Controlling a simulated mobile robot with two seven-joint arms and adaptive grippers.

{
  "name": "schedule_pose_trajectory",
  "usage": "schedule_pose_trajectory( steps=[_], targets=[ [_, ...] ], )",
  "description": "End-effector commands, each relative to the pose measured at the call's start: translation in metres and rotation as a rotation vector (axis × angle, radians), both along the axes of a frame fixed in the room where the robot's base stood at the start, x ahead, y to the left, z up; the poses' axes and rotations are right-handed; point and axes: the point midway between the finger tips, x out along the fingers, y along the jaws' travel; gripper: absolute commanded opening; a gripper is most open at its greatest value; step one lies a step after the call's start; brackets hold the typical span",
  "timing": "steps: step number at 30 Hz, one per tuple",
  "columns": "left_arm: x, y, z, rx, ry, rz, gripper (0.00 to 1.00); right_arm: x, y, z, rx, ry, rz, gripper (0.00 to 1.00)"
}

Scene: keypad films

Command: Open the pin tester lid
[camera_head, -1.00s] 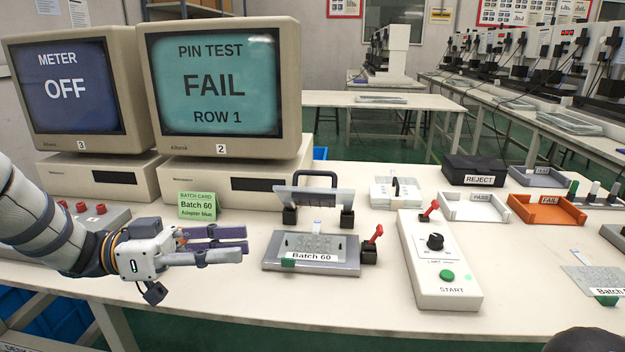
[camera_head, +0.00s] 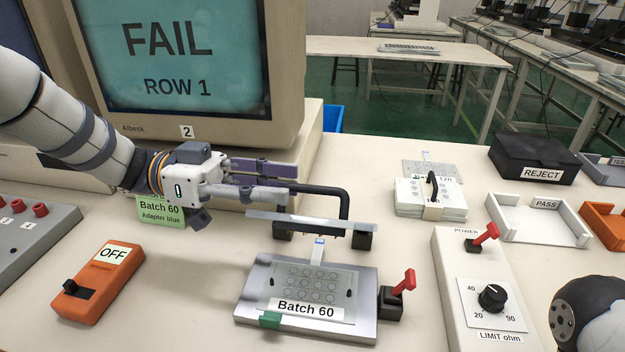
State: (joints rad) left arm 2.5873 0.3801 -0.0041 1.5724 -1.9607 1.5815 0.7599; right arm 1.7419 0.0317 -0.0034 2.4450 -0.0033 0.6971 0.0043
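The pin tester (camera_head: 252,300) is a grey base holding a film labelled Batch 60 (camera_head: 306,309), with a red-knobbed lever (camera_head: 404,283) at its right. Its pale lid (camera_head: 318,222) stands raised at the back, seen nearly edge-on, above black hinge blocks. A black bar handle (camera_head: 343,207) rises from the lid. My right gripper is out of view; only a dark part of my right arm shows at lower right.
A control box (camera_head: 453,300) with a dial stands to the right. A monitor (camera_head: 283,85) reading FAIL ROW 1 stands close behind my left gripper. PASS tray (camera_head: 545,203) and REJECT box (camera_head: 533,156) are at right.

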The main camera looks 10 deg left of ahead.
Motion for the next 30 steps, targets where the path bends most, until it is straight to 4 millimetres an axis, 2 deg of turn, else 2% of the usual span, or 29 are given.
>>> schedule_pose_trajectory(
  steps=[3,9,17,21,30],
  targets=[
    [-0.001,-0.026,0.001,0.0,-0.001,-0.002,0.3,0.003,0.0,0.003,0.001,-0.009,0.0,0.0],
    [-0.001,-0.05,0.0,0.001,0.0,-0.001,0.3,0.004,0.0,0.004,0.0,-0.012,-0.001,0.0],
    [-0.001,-0.052,-0.001,0.0,0.0,0.001,0.3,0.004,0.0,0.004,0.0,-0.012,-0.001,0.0],
    [-0.001,-0.052,-0.001,0.0,0.0,0.001,0.0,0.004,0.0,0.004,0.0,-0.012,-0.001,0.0],
    [0.004,-0.052,0.002,0.002,0.019,0.004,0.0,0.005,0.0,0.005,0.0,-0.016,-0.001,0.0]
  ],
)
